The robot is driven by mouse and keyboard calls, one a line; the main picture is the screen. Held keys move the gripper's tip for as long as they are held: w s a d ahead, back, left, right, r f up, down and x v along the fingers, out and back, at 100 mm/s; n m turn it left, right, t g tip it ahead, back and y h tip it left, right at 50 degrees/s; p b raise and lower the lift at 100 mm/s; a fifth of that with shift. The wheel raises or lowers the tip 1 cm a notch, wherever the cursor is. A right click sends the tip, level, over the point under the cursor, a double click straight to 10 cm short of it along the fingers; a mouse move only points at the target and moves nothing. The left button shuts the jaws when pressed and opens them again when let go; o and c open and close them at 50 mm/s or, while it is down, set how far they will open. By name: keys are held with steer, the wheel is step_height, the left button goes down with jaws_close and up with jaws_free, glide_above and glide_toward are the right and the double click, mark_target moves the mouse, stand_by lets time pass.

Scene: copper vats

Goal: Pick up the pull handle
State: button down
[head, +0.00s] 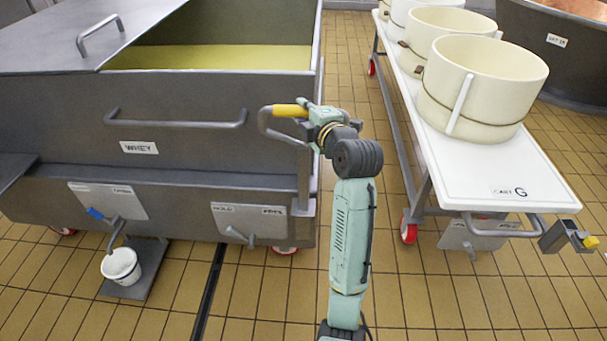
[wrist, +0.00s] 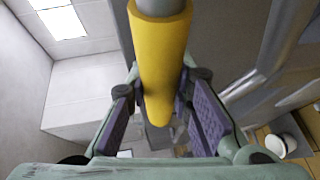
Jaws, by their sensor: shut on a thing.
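The pull handle (head: 289,111) is a grey bent bar with a yellow grip, at the right end of the steel whey vat (head: 75,130). In the wrist view its yellow grip (wrist: 162,60) runs down between the two purple finger pads. My gripper (head: 308,109) is shut on the yellow grip near its end. In the wrist view my gripper's fingers (wrist: 160,105) stand on either side of it. The bar loops left and down beside the vat wall. I cannot tell whether the bar is fixed to the vat.
A long bar handle (head: 178,124) crosses the whey vat's front. At right stands a white-topped cart (head: 510,165) with several cream tubs (head: 485,85). A white bucket (head: 120,266) sits below a tap at left. Tiled floor is open between vat and cart.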

steer(key=shift+r, duration=0.2)
stand_by(0.3)
steer(key=shift+r, duration=0.15)
step_height(320, 180, up, 20)
stand_by(1.1)
steer(key=shift+f, duration=0.25)
